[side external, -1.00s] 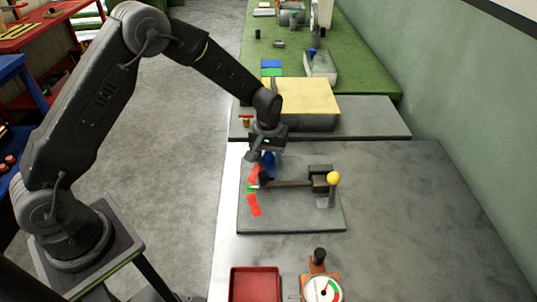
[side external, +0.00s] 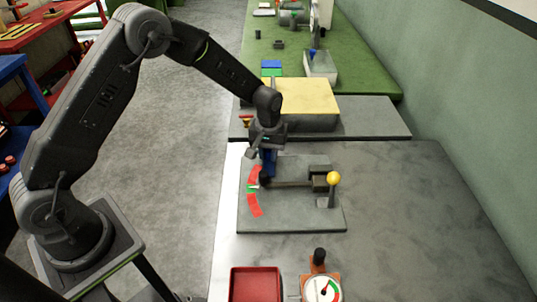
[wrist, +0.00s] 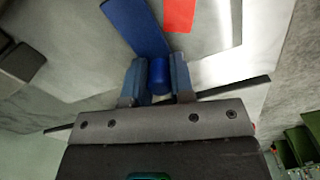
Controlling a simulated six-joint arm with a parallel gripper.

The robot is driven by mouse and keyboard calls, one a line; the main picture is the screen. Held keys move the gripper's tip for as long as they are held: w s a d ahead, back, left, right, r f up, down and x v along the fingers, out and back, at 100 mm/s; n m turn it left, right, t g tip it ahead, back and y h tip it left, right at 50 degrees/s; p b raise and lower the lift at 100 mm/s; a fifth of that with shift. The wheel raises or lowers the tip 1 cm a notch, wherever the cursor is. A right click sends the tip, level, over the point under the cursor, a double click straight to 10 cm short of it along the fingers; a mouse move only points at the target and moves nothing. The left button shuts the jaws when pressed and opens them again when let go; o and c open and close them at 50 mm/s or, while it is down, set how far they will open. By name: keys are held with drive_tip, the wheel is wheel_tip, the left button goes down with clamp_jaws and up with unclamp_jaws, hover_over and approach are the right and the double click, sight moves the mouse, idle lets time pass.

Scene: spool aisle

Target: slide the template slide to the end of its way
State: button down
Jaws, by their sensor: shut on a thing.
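My gripper (side external: 268,168) is over the far left part of a grey plate on the bench. In the wrist view my gripper (wrist: 158,85) is shut on an upright-looking blue round knob (wrist: 159,76). A flat blue bar (wrist: 138,25) runs from the knob toward the top of that view; I take the two for the template slide. In the side view the jaws and arm partly hide the blue part. I cannot tell from these frames where its way ends.
The grey plate (side external: 290,219) carries a dark lever bar (side external: 295,184), red marks (side external: 255,206) and a yellow-knobbed lever (side external: 333,179). A red tray (side external: 255,270) and a dial gauge (side external: 322,288) stand nearer. A yellow-topped block (side external: 305,96) stands behind. The bench's right side is clear.

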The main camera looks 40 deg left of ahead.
drive_tip(key=c, duration=1)
unclamp_jaws()
drive_tip(key=shift+w+a, duration=0.1)
drive_tip(key=shift+a, duration=0.05)
drive_tip(key=shift+r, duration=0.1)
wheel_tip(320, 180, up, 14)
drive_tip(key=shift+f, duration=0.15)
drive_tip(key=s+r+m+t, duration=0.3)
drive_tip(key=s+r, duration=0.9)
drive_tip(key=s+m+t, duration=0.1)
drive_tip(key=s, duration=0.4)
drive_tip(key=s+m, duration=0.1)
drive_tip(key=s, duration=0.5)
drive_tip(key=s+m+t, duration=0.1)
drive_tip(key=s, duration=0.4)
drive_tip(key=shift+s+r+t, duration=0.1)
drive_tip(key=shift+s+t, duration=0.1)
drive_tip(key=shift+t, duration=0.1)
